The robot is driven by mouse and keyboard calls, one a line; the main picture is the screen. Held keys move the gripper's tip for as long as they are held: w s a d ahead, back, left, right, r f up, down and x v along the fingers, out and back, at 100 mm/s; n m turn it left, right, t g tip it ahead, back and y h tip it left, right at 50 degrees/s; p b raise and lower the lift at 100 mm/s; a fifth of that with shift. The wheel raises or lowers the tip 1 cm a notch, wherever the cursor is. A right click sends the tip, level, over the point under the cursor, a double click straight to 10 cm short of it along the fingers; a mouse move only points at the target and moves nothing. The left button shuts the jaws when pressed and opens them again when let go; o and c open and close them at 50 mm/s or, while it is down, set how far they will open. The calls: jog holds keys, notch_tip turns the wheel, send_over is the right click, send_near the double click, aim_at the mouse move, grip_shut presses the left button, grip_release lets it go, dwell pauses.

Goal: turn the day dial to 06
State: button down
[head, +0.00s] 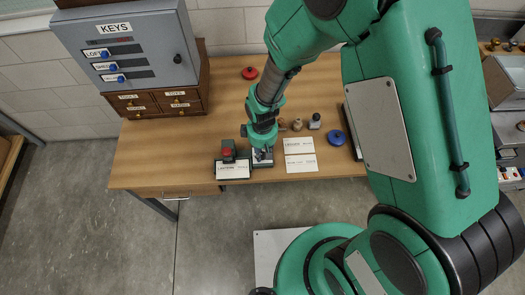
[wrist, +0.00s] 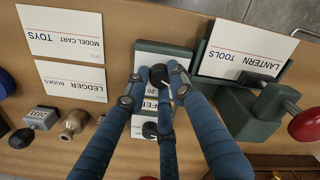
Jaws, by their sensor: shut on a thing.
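The date device (wrist: 180,57) is a grey-green block with white faces, near the table's front edge. In the wrist view its lettering is partly hidden; "FE" and "20" show. In the head view the device (head: 262,162) sits below my gripper (head: 262,152). My gripper (wrist: 160,78) has its blue fingers closed on a dark round knob (wrist: 158,74) on the device, which I take for the day dial. A second dark knob (wrist: 150,130) shows below it, between the fingers. The day number is covered, so I cannot read it.
Close beside the device stands a dark green press with a red knob (wrist: 307,125) and a "LANTERN TOOLS" card (wrist: 247,47). Cards "MODEL CART TOYS" (wrist: 62,32) and "LEDGER BOOKS" (wrist: 72,80), a "2021" weight (wrist: 42,118) and a blue disc (head: 336,137) lie opposite. The key cabinet (head: 150,50) stands behind.

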aim_at(262, 154)
jog(key=shift+m+p, duration=0.5)
jog(key=shift+m, duration=1.1)
jog(key=c, duration=1.5)
grip_release()
jog(key=shift+r, duration=0.1)
notch_tip(262, 154, up, 12)
jog(key=shift+f, duration=0.1)
